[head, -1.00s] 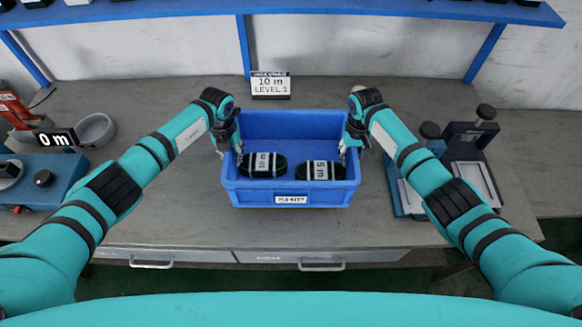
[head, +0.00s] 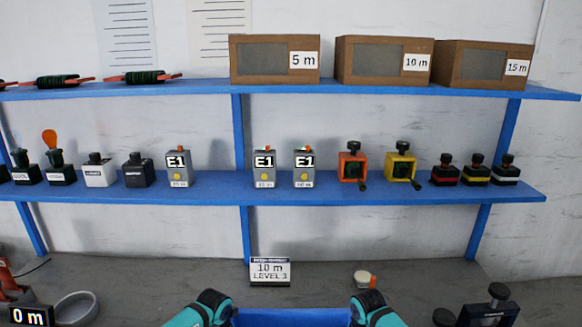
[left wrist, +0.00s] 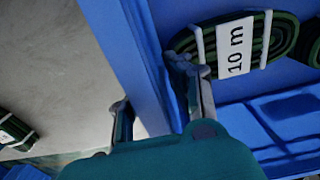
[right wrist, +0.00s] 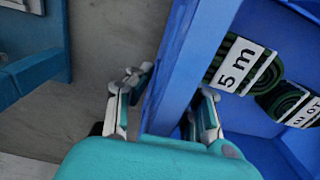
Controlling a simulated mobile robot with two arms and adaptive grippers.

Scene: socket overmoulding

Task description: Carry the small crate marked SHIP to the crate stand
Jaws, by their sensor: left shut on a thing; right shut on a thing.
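The blue crate (head: 290,317) shows only its far rim at the bottom edge of the head view; its SHIP label is out of sight there. My left gripper (left wrist: 160,112) is shut on one crate wall (left wrist: 125,45), one finger on each side. My right gripper (right wrist: 165,108) is shut on the opposite wall (right wrist: 178,60) in the same way. Inside lie a dark green coil tagged 10 m (left wrist: 245,45) and one tagged 5 m (right wrist: 238,68). I cannot tell whether the crate touches the bench. I see no crate stand.
The grey bench (head: 190,280) carries a 10 m LEVEL 3 sign (head: 270,271) behind the crate, a dish (head: 76,307) and 0 m display (head: 31,316) at left, and a dark device (head: 490,308) at right. Blue shelves (head: 340,188) with boxes and small devices hang above.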

